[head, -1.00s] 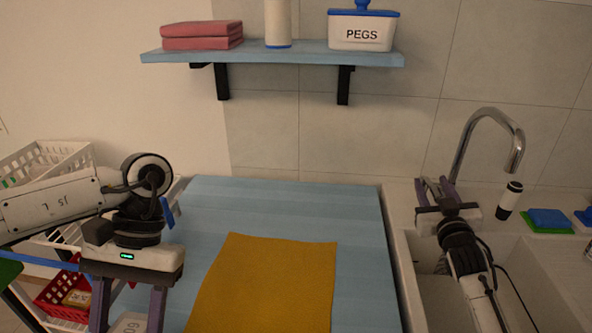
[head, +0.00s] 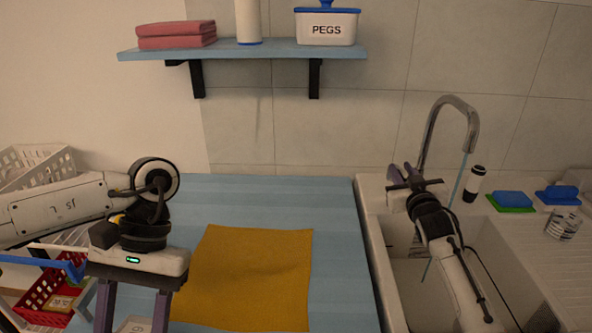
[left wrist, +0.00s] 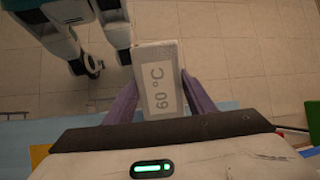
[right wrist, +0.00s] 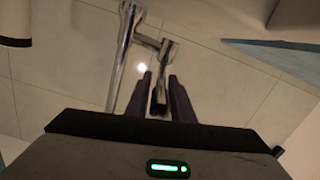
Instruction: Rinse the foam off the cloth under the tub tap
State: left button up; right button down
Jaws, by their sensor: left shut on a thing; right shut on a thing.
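A mustard-yellow cloth (head: 250,280) lies flat on the blue-striped counter; I see no foam on it. The chrome tap (head: 450,105) arches over the white tub (head: 388,285) at right. A thin bluish stream of water (head: 460,180) falls from its spout into the tub. My right gripper (head: 403,172) is at the tap's base; in the right wrist view it is shut on the tap lever (right wrist: 163,65). My left gripper (left wrist: 158,78) is shut on a pale box (left wrist: 160,70) marked "60 °C", in front of the counter's left part.
A blue shelf (head: 240,51) holds folded pink towels (head: 176,35) and a PEGS box (head: 327,28). Blue sponges (head: 513,199), a dark-and-white cylinder (head: 474,184) and a striped cup (head: 563,223) stand beside the tub. White and red baskets (head: 45,300) are at left.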

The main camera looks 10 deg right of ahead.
jog(key=shift+a+f, duration=0.1)
jog(key=c, duration=1.5)
grip_release()
jog(key=shift+c, duration=0.2)
jog(key=s+a+r, duration=0.1)
jog(key=s, duration=1.1)
jog(key=shift+a, duration=0.35)
jog(key=shift+w, duration=0.1)
